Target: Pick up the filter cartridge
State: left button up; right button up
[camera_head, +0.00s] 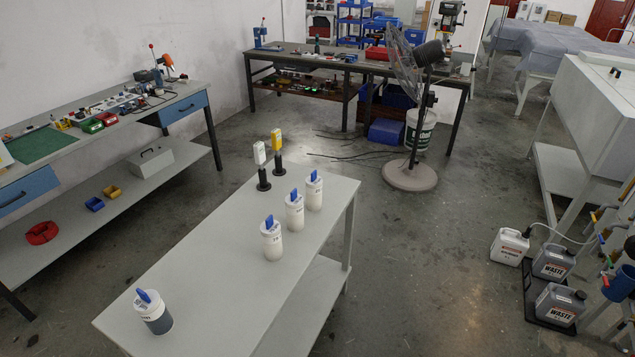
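Several white cylinders with blue handles on top stand upright on the grey table in front of me; they look like filter cartridges, but their labels are too small to read. Three stand in a slanting row toward the table's far end: a near one (271,239), a middle one (294,212) and a far one (314,192). Another cylinder (154,312), with a dark grey lower body, stands apart near the table's front left corner. I cannot tell which one is the task's cartridge. Neither of my grippers is in view.
The grey table (215,285) has bare room between the front cylinder and the row. A white-topped piece (260,155) and a yellow-topped piece (277,140) stand on black bases at its far end. Waste containers (553,262) and a fan (410,176) stand on the floor.

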aim_at(270, 229)
jog(key=z, duration=2.2)
jog(key=u, duration=2.45)
jog(key=i+l, duration=0.2)
jog(key=l, duration=0.2)
jog(key=i+l, duration=0.25)
jog(key=l, duration=0.2)
jog(key=i+l, duration=0.2)
jog(key=l, duration=0.2)
